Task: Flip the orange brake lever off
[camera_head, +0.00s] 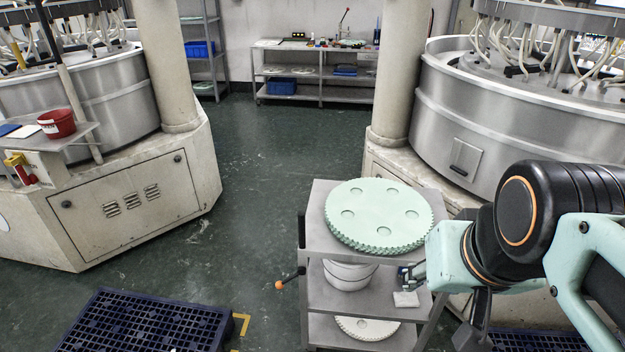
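The brake lever shows as an orange knob (280,285) on a thin dark rod. It sticks out to the left from the left side of a grey metal cart (318,212), low by the middle shelf. Nothing touches the knob. My gripper (404,277) is at the cart's right side, in front of the upper shelf's edge as seen here, well to the right of the lever. Its fingers are small and dark, and I cannot tell whether they are apart or closed. Nothing clearly shows in them.
Green toothed carrier discs (380,210) lie stacked on the cart's top. White tubs (349,275) and a pale pad (405,299) are on the middle shelf. A dark blue pallet (145,325) lies at front left. Large lapping machines stand both sides; floor between is clear.

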